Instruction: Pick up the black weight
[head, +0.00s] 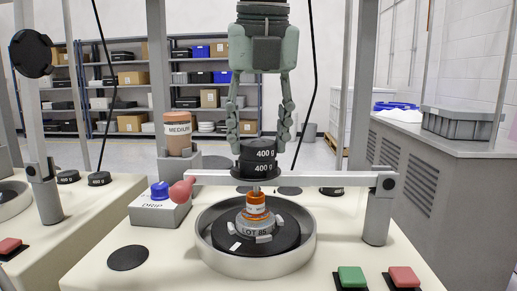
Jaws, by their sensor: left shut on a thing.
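Two black weights marked 400 g are stacked on a dark disc at the middle of a pale lever beam (325,179). The upper black weight (262,153) lies between the fingers of my left gripper (260,146), which hangs straight down from above and is shut on it. The lower black weight (263,168) sits directly under the upper one. Whether there is a gap between them is too small to tell. More black weights (99,179) lie on the left bench. My right gripper is not in view.

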